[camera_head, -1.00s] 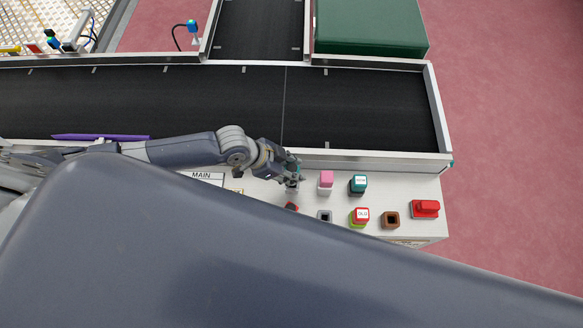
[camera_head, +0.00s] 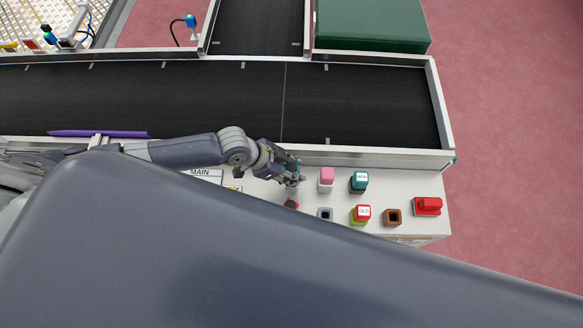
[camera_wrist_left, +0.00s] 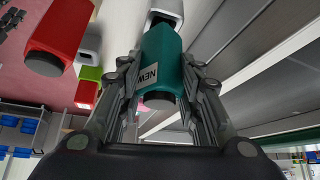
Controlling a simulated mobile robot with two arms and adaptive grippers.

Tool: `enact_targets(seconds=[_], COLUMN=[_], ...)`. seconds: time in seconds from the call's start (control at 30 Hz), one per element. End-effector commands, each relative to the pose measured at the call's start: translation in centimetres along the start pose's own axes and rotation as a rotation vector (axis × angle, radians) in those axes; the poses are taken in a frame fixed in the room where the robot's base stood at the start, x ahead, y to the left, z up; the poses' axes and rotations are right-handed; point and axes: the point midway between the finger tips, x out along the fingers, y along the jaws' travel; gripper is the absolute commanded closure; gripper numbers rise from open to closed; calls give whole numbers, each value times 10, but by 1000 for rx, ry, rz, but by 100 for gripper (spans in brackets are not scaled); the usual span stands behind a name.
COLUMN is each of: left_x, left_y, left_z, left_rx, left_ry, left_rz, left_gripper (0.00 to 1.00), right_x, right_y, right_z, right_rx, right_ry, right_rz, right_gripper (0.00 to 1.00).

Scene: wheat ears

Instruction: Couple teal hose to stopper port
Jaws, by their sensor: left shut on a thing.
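My left gripper (camera_head: 292,178) is over the left part of the white panel, beside the conveyor. It is shut on a teal block (camera_wrist_left: 165,60) with a white label reading NEW, which shows between the fingers in the left wrist view. A light grey part (camera_wrist_left: 166,13) adjoins the block's far end; I cannot tell whether it is seated there. In the head view the gripper mostly hides the held block. Another teal block (camera_head: 360,179) with a white label stands on the panel to the right. I see no hose. My right gripper is not in view.
The panel (camera_head: 420,185) also bears a pink block (camera_head: 327,174), a red block labelled OLD on a lime base (camera_head: 362,213), a grey socket (camera_head: 325,214), a brown socket (camera_head: 392,217) and a red switch (camera_head: 428,206). The black conveyor (camera_head: 370,105) runs behind.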

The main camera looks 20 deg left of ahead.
Motion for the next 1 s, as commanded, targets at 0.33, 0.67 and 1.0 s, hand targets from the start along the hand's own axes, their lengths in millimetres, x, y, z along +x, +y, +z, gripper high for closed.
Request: enact_targets(seconds=[0.33,0.67,1.0], left_x=[10,13,12], left_y=[0,0,0], left_z=[6,8,9], left_rx=[0,0,0], left_ry=[1,1,-1], left_rz=[1,1,0], left_gripper=[94,44,44], right_x=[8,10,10], right_y=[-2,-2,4], right_z=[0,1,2], right_rx=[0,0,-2], right_ry=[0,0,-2], right_rz=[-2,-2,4], right_gripper=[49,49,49])
